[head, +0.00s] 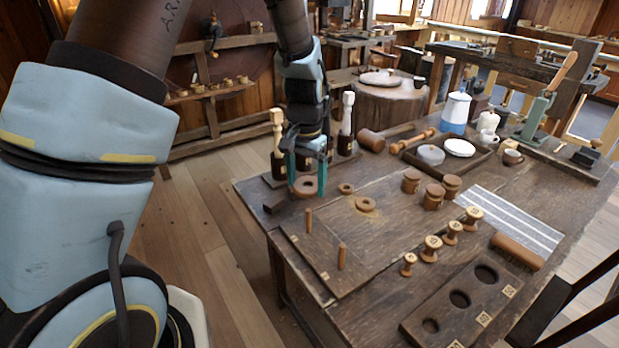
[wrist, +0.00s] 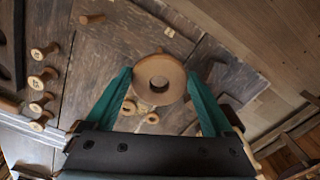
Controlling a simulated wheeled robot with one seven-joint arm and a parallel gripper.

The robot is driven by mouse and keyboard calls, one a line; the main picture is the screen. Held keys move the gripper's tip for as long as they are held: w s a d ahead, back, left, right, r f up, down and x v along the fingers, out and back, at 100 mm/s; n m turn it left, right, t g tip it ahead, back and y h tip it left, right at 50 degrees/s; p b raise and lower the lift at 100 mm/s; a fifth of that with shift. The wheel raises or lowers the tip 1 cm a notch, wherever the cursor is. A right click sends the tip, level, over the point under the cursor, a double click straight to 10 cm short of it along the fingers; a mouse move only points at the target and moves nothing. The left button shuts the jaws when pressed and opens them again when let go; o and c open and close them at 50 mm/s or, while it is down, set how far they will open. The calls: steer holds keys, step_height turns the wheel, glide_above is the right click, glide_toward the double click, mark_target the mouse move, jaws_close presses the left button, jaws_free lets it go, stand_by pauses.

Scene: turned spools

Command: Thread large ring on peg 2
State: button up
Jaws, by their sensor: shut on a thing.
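The large ring (head: 307,192), brown and flat with a round hole, is between the green fingers of my gripper (head: 306,178). In the wrist view the fingers (wrist: 159,74) grip the large ring (wrist: 159,92) from both sides, its hole facing the camera. In the head view the ring appears above the far-left part of the table. Two upright wooden pegs stand on the board: one peg (head: 308,221) farther back, another peg (head: 341,257) nearer. Both are apart from the ring and bare. I cannot read which is peg 2.
A small ring (head: 345,188) and a medium ring (head: 365,204) lie behind the pegs. Dark bottles with pale tops stand close to my gripper. Several spools (head: 432,247) and lidded jars (head: 434,197) stand right of the board (head: 375,235). A holed block (head: 461,318) lies at front right.

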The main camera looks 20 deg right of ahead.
steer(key=shift+f+b, duration=2.2)
steer(key=shift+f, duration=0.75)
steer(key=shift+f+b, duration=0.75)
steer(key=shift+f, duration=0.9)
steer(key=o, duration=1.1)
steer(key=shift+r, duration=0.1)
step_height(320, 180, up, 10)
steer(key=p, duration=0.7)
steer(key=shift+p, duration=0.3)
